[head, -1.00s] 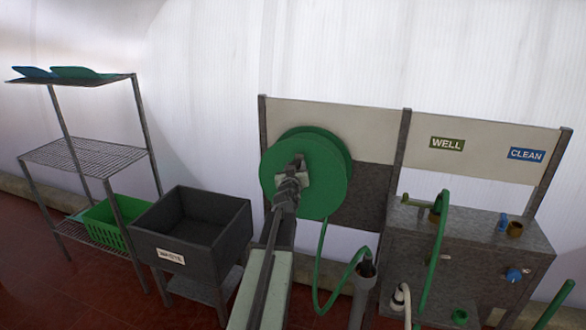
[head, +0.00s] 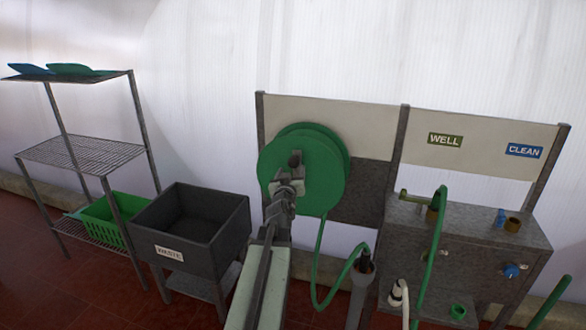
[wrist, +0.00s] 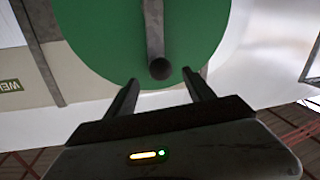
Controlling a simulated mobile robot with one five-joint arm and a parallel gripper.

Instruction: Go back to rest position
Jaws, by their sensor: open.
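A green hose reel (head: 327,175) is mounted on the panel frame in the middle of the head view. My gripper (wrist: 162,79) is in front of it, with its two fingers spread apart and nothing held between them. In the wrist view the green reel (wrist: 95,35) fills the top, and a dark round-ended handle (wrist: 160,68) on it points at the gap between my fingertips. The handle appears just beyond the tips, with no visible contact. In the head view my wrist hides part of the reel, and the fingers are hard to make out.
A black waste bin (head: 222,222) stands left of my arm. A wire shelf (head: 80,153) holds a green basket (head: 103,222). On the right, a grey cabinet (head: 480,255) carries fittings below WELL (head: 445,140) and CLEAN (head: 524,151) signs. A green hose (head: 318,265) hangs from the reel.

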